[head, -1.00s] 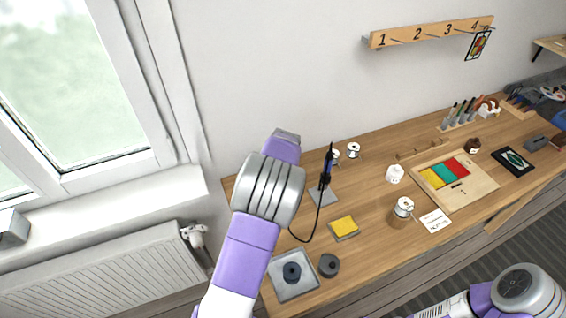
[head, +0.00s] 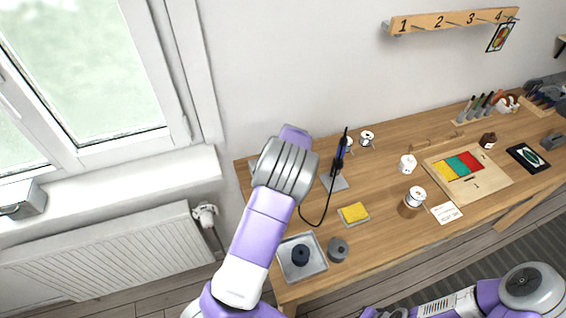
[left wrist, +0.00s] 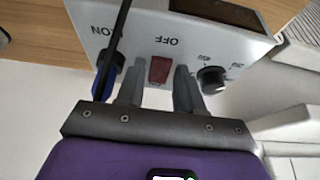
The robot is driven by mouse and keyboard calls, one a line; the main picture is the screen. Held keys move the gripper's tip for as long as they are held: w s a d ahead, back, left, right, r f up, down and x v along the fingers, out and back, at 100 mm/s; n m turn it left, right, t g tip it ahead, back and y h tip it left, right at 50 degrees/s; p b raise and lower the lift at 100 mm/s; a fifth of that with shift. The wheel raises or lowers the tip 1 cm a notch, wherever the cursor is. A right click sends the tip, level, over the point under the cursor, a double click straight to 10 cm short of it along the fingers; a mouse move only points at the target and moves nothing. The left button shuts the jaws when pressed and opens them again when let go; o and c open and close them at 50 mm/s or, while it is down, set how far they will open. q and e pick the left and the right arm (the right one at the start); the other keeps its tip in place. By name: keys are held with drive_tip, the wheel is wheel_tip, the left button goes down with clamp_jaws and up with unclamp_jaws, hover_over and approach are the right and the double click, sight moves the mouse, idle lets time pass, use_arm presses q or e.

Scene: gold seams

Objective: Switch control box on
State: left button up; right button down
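The control box (left wrist: 205,35) fills the top of the left wrist view, a light grey panel with upside-down ON and OFF lettering. A red switch (left wrist: 160,70) sits on it below the OFF lettering in the picture, with a dark knob (left wrist: 212,79) to its right. My left gripper (left wrist: 158,80) is open, its two fingers apart on either side of the red switch. Whether they touch the panel is unclear. In the head view my left arm hides this gripper and most or all of the box. My right gripper is out of view; only its arm shows at lower right.
A blue-handled iron (head: 341,148) stands right of my left arm, its black cable looping on the table (head: 385,215). A yellow sponge (head: 354,213), grey tray (head: 290,275), spool (head: 415,197) and colour-panel board (head: 490,190) lie nearby. The window (head: 95,75) is at left.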

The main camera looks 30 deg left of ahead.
use_arm(q)
clamp_jaws()
drive_tip(key=p, duration=0.1)
drive_tip(key=g+h+p, duration=0.1)
drive_tip(key=shift+w+a+r+h+p, duration=0.15)
drive_tip(key=shift+a+r+h+p, duration=0.15)
drive_tip(key=shift+a+p, duration=0.1)
drive_tip(key=shift+w+f+g+h+p, duration=0.1)
drive_tip(key=shift+w+g+h+p, duration=0.1)
drive_tip(key=shift+g+h+p, duration=0.6)
drive_tip(key=shift+o, duration=1.7)
unclamp_jaws()
wheel_tip(320, 180, up, 8)
drive_tip(key=shift+f, duration=0.2)
